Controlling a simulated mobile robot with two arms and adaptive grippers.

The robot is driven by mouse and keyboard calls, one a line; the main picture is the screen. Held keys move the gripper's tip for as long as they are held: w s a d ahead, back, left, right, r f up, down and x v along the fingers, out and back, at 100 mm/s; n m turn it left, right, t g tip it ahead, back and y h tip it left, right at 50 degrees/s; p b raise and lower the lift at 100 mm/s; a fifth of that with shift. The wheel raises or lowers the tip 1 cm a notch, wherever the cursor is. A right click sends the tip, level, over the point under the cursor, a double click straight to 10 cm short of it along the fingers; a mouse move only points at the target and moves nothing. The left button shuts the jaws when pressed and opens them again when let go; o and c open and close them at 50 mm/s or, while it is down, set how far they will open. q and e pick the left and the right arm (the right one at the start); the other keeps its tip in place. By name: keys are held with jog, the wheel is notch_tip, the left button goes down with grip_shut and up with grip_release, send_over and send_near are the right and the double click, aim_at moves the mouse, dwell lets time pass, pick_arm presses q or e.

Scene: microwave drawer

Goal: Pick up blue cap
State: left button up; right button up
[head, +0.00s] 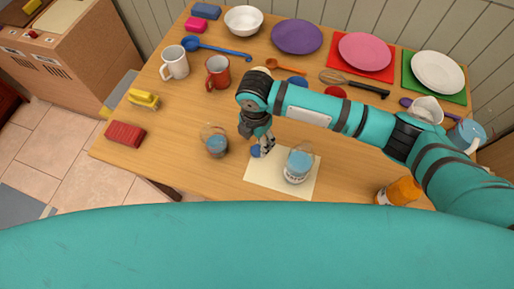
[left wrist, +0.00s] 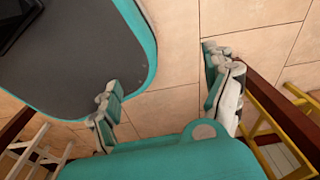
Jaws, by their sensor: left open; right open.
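A small round blue cap (head: 256,151) lies on the pale mat (head: 258,178) near its upper left edge. My right gripper (head: 265,148) points down right at the cap, with its fingers open and partly covering the cap's right side. I cannot tell whether a finger touches the cap. Another round blue piece (head: 297,81) lies farther back, partly hidden by my right arm. My left gripper (left wrist: 162,80) is open and empty in the left wrist view, away from the tabletop objects.
A glass jar with blue contents (head: 299,165) stands on the mat close to the right gripper's right. A similar glass (head: 216,144) stands to its left. An orange jar (head: 402,191) is at the front right.

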aim_at(258, 149)
jog(key=shift+d+f, duration=0.15)
jog(key=shift+f, duration=0.3)
jog(key=f+p, duration=0.1)
jog(key=f, duration=0.3)
jog(key=shift+d+f, duration=0.1)
jog(key=shift+d, duration=0.1)
pick_arm(q)
jog(key=shift+s+a+r, duration=0.1)
jog(key=shift+s+r, duration=0.35)
jog(key=shift+s, duration=0.35)
pick_arm(e)
jog(key=shift+c, duration=0.2)
jog(key=c, duration=0.7)
